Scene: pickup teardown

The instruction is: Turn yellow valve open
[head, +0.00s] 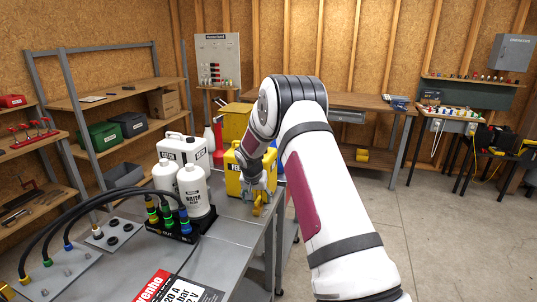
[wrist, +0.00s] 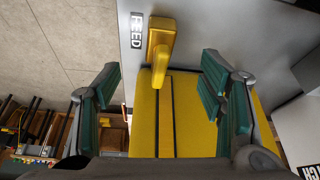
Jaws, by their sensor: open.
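The yellow valve shows in the wrist view as a yellow lever handle (wrist: 160,48) on a grey surface, beside a black FEED label (wrist: 136,31). In the head view the yellow valve (head: 258,205) is at the right edge of the grey bench, just under my gripper (head: 260,187). In the wrist view my gripper (wrist: 162,100) is open, with its green-padded fingers apart to either side. The handle lies ahead of the gap between them and nothing is held. Whether a finger touches the valve cannot be told.
A yellow canister (head: 233,172) stands close behind my gripper. White bottles (head: 193,190), a white canister (head: 185,150) and black hoses (head: 95,205) crowd the grey bench (head: 235,225) to the left. Open floor (head: 440,240) lies to the right.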

